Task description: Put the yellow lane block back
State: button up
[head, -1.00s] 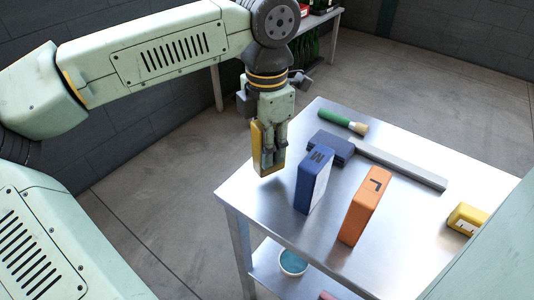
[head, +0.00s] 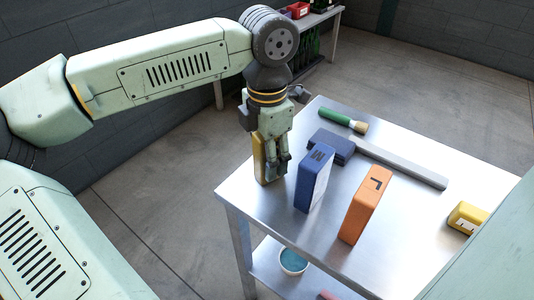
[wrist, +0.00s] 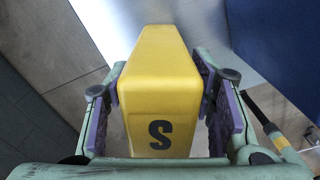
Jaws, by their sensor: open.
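A yellow block marked S (wrist: 160,95) stands upright at the left corner of the metal table, in line with the blue and orange blocks. In the head view the yellow block (head: 259,161) is partly hidden behind my gripper (head: 276,168). In the wrist view the purple-padded fingers are open, one on each side of the block, with a narrow gap at least on the left. A blue block marked M (head: 314,180) stands just right of my gripper. An orange block marked L (head: 365,206) stands beyond it.
A dark blue block-like piece (head: 332,146) with a long grey bar (head: 402,165) lies behind the blocks. A green-handled tool (head: 342,119) lies at the back. Another yellow item (head: 467,217) is at right. A bowl (head: 293,261) sits on the lower shelf.

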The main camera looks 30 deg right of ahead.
notch_tip(320, 180, up, 12)
jog(key=shift+r+b, duration=0.15)
jog(key=shift+b, duration=0.3)
dwell(1.4)
